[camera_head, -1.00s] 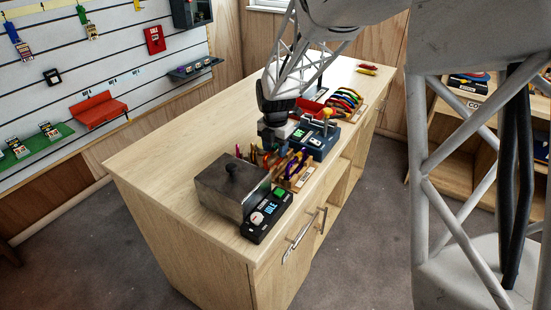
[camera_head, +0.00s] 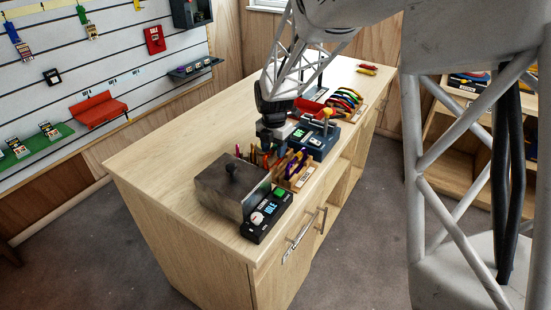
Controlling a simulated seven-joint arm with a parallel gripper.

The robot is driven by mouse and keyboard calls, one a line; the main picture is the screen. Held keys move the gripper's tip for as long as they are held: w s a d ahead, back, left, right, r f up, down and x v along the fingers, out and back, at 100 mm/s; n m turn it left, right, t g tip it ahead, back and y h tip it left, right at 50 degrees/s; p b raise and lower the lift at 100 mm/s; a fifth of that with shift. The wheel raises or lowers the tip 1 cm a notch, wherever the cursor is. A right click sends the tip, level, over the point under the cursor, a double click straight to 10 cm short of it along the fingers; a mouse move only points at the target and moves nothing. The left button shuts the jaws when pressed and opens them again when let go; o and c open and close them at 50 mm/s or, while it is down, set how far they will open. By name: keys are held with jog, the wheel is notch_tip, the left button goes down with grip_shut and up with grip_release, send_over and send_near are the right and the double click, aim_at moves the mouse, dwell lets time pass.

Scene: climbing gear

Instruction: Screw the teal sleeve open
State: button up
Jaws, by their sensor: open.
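My gripper (camera_head: 268,150) points down over the wooden workbench (camera_head: 165,150), and its jaws are open. It is just above and behind a wooden rack of coloured tools (camera_head: 292,167). A dark blue device (camera_head: 318,143) with small lit displays and a yellow-orange knob stands just right of my gripper. I cannot make out the teal sleeve; it is too small or hidden by my gripper and arm.
A grey metal box (camera_head: 228,190) with a black knob and a black device reading IDLE (camera_head: 267,215) stand at the near end. A tray of coloured carabiners (camera_head: 345,101) lies farther back. The bench's left side is clear.

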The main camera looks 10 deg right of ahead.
jog(key=shift+w+a, duration=0.3)
jog(key=shift+a, duration=0.05)
dwell(0.3)
jog(key=shift+r, duration=1.4)
jog(key=shift+s+d, duration=0.1)
dwell(0.4)
jog(key=shift+s+d, duration=0.4)
jog(key=shift+d, duration=0.05)
jog(key=shift+f, duration=0.2)
jog(key=shift+s+a+f, duration=0.1)
jog(key=shift+f, duration=1.15)
jog(key=shift+w+a, duration=0.4)
dwell(0.3)
jog(key=shift+w+a, duration=0.1)
jog(key=shift+w, duration=0.05)
